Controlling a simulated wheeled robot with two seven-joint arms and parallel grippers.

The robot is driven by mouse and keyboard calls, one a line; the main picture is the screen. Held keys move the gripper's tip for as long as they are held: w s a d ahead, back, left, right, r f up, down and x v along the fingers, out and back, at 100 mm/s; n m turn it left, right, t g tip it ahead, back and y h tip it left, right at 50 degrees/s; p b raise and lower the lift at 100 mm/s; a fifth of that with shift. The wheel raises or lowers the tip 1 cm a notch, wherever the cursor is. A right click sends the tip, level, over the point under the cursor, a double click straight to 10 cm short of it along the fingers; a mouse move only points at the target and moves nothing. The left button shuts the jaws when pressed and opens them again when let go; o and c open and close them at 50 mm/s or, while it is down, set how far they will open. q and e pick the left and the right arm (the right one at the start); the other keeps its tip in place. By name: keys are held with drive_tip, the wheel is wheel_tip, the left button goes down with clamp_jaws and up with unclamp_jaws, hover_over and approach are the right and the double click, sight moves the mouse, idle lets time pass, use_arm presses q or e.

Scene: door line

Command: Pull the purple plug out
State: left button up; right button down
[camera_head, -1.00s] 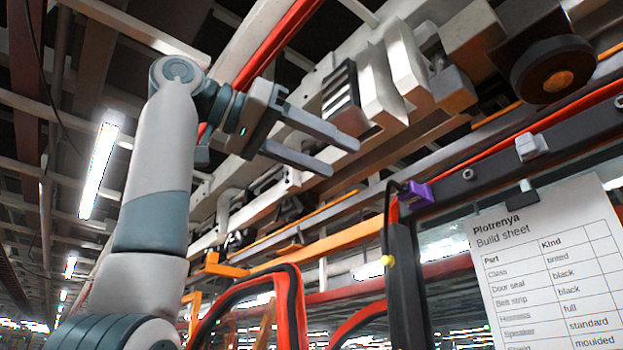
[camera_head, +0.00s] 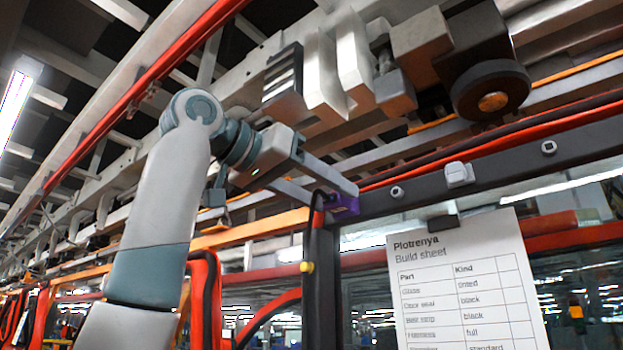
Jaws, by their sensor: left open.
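The purple plug (camera_head: 343,205) sits at the left end of the dark horizontal rail (camera_head: 430,188), at the top of a dark upright post (camera_head: 320,275). A black cable runs from it down along the post. My left gripper (camera_head: 338,194) is open, with its two fingers reaching right and down to the plug. The fingertips overlap the plug in the picture and hide part of it; I cannot tell whether they touch it. My right gripper is not in view.
A white build sheet (camera_head: 465,290) hangs from a black clip (camera_head: 443,222) right of the post. A grey conveyor beam with a dark wheel (camera_head: 491,91) runs overhead. Red door frames (camera_head: 205,290) stand at lower left.

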use_arm(q)
drive_tip(key=shift+w+d, duration=0.1)
clamp_jaws()
idle(0.5)
drive_tip(key=shift+f, duration=0.2)
idle(2.1)
drive_tip(key=shift+s+a+r, duration=0.1)
drive_tip(key=shift+s+a, duration=0.3)
drive_tip(key=shift+s, duration=0.1)
drive_tip(key=shift+b, duration=0.4)
